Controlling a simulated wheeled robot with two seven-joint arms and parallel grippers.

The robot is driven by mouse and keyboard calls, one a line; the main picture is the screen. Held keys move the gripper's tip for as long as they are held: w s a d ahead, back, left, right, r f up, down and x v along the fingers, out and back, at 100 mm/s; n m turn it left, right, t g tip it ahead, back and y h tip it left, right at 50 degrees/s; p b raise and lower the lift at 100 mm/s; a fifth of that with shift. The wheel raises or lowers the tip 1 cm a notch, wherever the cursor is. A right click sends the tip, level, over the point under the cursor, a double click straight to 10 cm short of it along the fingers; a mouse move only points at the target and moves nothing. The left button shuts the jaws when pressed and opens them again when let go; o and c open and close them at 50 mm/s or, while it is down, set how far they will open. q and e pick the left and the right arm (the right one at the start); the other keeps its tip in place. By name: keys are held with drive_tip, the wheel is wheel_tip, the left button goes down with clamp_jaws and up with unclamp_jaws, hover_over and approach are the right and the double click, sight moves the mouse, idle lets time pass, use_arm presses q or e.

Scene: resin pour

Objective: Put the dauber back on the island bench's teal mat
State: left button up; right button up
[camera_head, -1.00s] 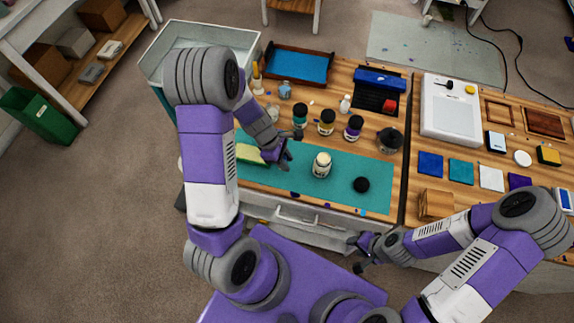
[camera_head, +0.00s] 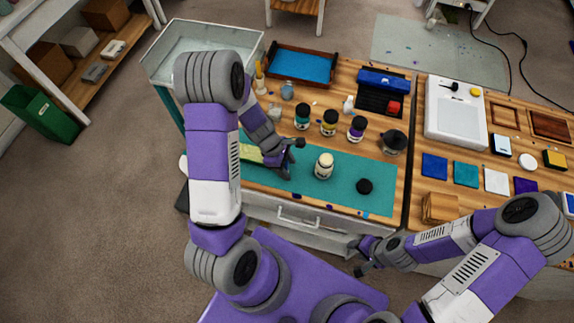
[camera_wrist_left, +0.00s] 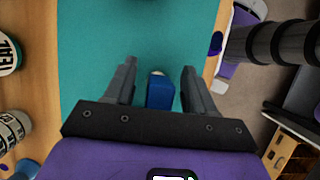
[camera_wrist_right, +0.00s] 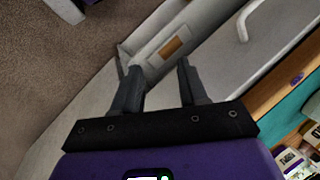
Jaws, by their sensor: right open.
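The teal mat (camera_head: 310,178) lies along the front of the island bench. A small blue thing with a pale tip, apparently the dauber (camera_wrist_left: 160,93), shows between the fingers of my left gripper (camera_wrist_left: 158,75) in the left wrist view. Gaps show on both sides of it, so the fingers look open around or above it. Its lower part is hidden, and I cannot tell its height above the mat. In the head view my left gripper (camera_head: 292,150) is low over the mat's left part. My right gripper (camera_wrist_right: 157,75) is open and empty, below the bench front.
A cream jar (camera_head: 324,166) and a black round thing (camera_head: 364,186) stand on the mat. A yellow-green piece (camera_head: 250,153) lies at its left, partly hidden by my arm. Several dark-capped jars (camera_head: 329,123) stand behind the mat. The mat's right part is mostly clear.

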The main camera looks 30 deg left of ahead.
use_arm(q)
drive_tip(key=shift+r, duration=0.1)
drive_tip(key=p+v, duration=0.4)
drive_tip(key=v, duration=0.8)
